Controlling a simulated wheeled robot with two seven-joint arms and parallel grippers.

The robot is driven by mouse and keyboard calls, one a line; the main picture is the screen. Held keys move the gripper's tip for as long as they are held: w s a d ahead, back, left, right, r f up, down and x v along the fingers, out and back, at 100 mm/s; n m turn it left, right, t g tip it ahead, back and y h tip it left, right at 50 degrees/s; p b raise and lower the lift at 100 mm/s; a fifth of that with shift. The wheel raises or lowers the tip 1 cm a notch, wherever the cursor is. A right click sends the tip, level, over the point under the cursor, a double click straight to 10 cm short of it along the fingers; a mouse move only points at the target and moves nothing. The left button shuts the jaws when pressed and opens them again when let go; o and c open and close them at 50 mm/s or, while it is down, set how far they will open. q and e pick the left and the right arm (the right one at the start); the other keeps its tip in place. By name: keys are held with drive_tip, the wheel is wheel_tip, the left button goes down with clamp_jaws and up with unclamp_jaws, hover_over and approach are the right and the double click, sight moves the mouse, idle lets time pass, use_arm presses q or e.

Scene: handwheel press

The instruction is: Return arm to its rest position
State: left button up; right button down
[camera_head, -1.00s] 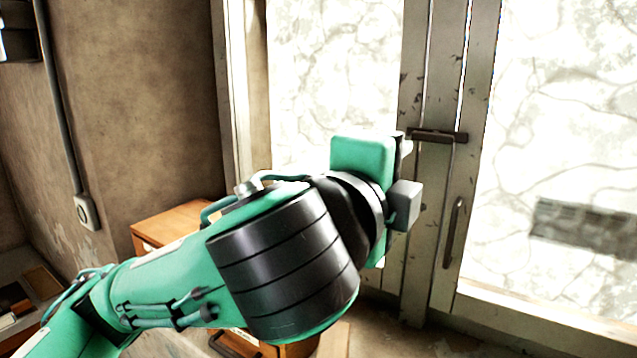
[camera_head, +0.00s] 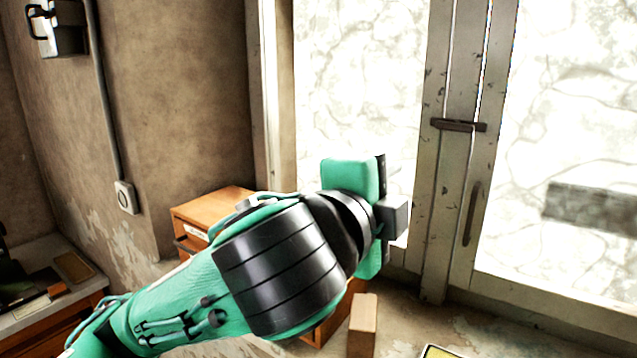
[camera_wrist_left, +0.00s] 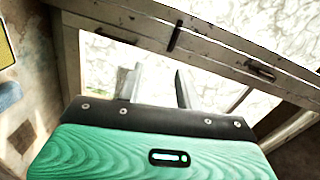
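My left arm, green with black joint bands, reaches in from the lower left of the head view. Its left gripper (camera_head: 397,215) is seen mostly from behind, in front of the metal door frame. In the left wrist view, the two grey fingers of the left gripper (camera_wrist_left: 160,82) stand apart with nothing between them. They point toward the glazed door (camera_wrist_left: 228,55). My right gripper does not show. No handwheel press can be recognised in these frames.
The double door (camera_head: 440,210) with cracked-pattern panes and a dark latch (camera_head: 459,125) stands behind the gripper. A wooden cabinet (camera_head: 205,210) is partly hidden by my arm. A wooden block (camera_head: 362,325) stands below the gripper. A cluttered desk (camera_head: 60,310) is at the left.

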use_arm(q)
drive_tip(key=a+f+n+g+y, duration=0.2)
drive_tip(key=a+f+n, duration=0.35)
drive_tip(key=f, duration=0.65)
drive_tip(key=a+f+n+g+y, duration=0.15)
drive_tip(key=a+f+n, duration=0.35)
drive_tip(key=f, duration=0.8)
drive_tip(key=a+f+n+g+y, duration=0.2)
drive_tip(key=a+f+n, duration=0.2)
drive_tip(key=a+f, duration=0.55)
drive_tip(key=s+a+f+n+g+y, duration=0.25)
drive_tip(key=s+a+f, duration=0.35)
drive_tip(key=s+f, duration=0.45)
drive_tip(key=s+a+f+n+g+y, duration=0.1)
drive_tip(key=s+a+f+n+g, duration=0.3)
drive_tip(key=s+f, duration=0.6)
drive_tip(key=s+a+f+x, duration=0.1)
drive_tip(key=s+a+x, duration=0.15)
drive_tip(key=x, duration=1.35)
drive_tip(key=s+a+f+x, duration=0.1)
drive_tip(key=s+x, duration=0.3)
drive_tip(key=x, duration=1.2)
drive_tip(key=s+a+f+g, duration=0.1)
drive_tip(key=s+a+f, duration=0.2)
drive_tip(key=s+f, duration=1.5)
drive_tip(key=shift+s+a+f+y, duration=0.15)
drive_tip(key=shift+s+f+y, duration=0.25)
drive_tip(key=shift+s, duration=0.45)
